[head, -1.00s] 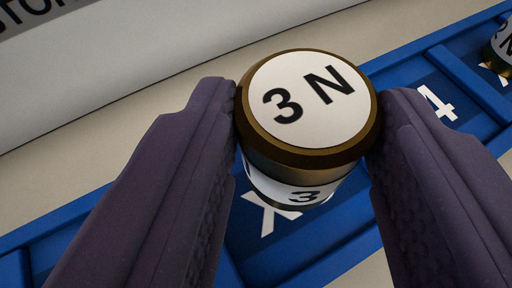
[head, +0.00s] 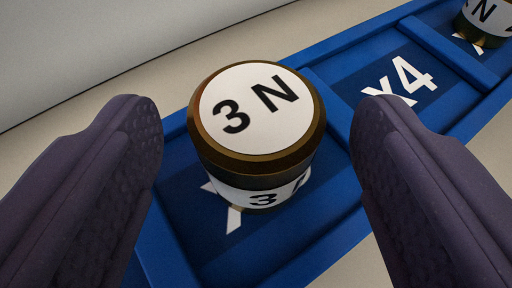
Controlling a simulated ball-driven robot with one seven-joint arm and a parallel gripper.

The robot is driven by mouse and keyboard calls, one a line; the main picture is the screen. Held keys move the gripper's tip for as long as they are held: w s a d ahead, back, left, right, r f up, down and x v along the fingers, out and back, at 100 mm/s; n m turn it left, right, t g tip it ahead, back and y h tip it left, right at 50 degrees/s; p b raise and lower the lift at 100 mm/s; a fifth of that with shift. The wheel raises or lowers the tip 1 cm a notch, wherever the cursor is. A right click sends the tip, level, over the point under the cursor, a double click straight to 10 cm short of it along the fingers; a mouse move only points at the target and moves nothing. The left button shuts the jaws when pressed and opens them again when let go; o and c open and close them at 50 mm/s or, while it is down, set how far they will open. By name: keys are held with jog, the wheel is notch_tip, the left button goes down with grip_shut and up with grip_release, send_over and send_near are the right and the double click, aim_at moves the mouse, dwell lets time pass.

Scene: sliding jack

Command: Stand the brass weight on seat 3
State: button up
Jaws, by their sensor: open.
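The brass weight (head: 256,160), a short cylinder with a white top reading "3 N" and a white side band, stands upright in a seat of the blue rail (head: 300,262). The seat's white mark is mostly hidden behind the weight, so its number cannot be read. The seat to its right is marked "x4" (head: 398,80). My gripper (head: 258,122) is open, with one dark finger on each side of the weight and a clear gap to both.
A second brass weight (head: 484,22) stands farther along the rail at the top right, partly cut off by the frame. Raised blue dividers separate the seats. A pale grey panel (head: 110,45) rises behind the rail.

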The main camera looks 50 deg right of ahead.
jog(key=p+v, duration=0.3)
jog(key=v, duration=0.9)
jog(key=w+a+r+n+t+y, duration=0.25)
jog(key=w+a+r+y, duration=0.2)
jog(key=w+r, duration=0.5)
jog(key=w+a+r+n+t+y, duration=0.1)
jog(key=w+a+r+t+y, duration=0.3)
jog(key=w+r, duration=0.55)
jog(key=s+a+r+n+y, duration=0.1)
jog(key=s+r+n+y, duration=0.15)
jog(key=r, duration=0.75)
jog(key=s+a+r+n+y, duration=0.1)
jog(key=s+r, duration=0.2)
jog(key=r, duration=0.8)
jog(key=s+d+r+n+h, duration=0.1)
jog(key=s+d+r, duration=0.2)
jog(key=s+r, duration=0.3)
jog(key=s+d+r+n, duration=0.2)
jog(key=s+r, duration=0.4)
jog(key=r, duration=0.3)
jog(key=shift+s+d+r+h, duration=0.3)
jog(key=shift+d+h, duration=0.1)
jog(key=shift+d, duration=0.1)
